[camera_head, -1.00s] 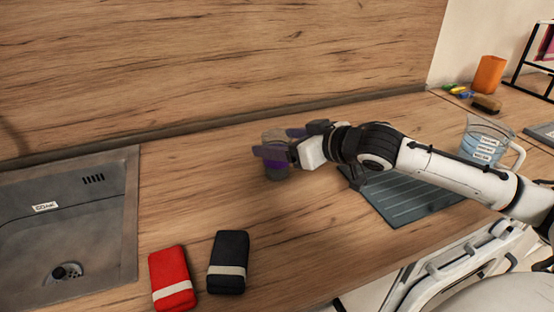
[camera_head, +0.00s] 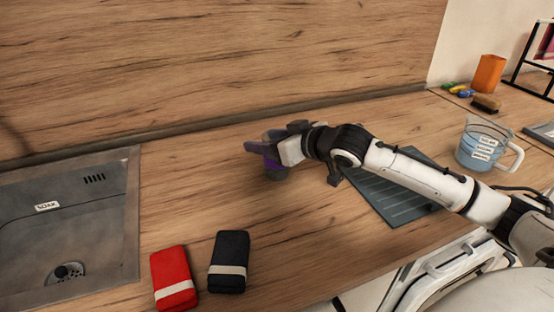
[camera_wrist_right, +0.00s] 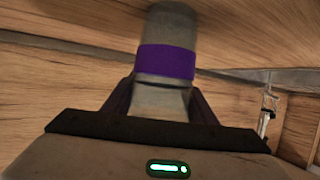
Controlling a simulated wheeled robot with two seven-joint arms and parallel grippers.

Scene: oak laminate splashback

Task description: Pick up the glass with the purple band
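The glass with the purple band (camera_wrist_right: 167,62) stands upright on the counter in the right wrist view, a grey tumbler with a purple ring. Its lower part lies between the two dark fingers of my right gripper (camera_wrist_right: 160,100). The fingers flank it closely, but I cannot tell whether they press on it. In the head view the same glass (camera_head: 277,175) is partly hidden by my right gripper (camera_head: 272,145), which reaches in from the right. My left gripper is not in view.
A sink (camera_head: 105,220) is at the left. A red pouch (camera_head: 170,268) and a black pouch (camera_head: 230,250) lie in front. A ribbed dark mat (camera_head: 395,205) lies under my forearm.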

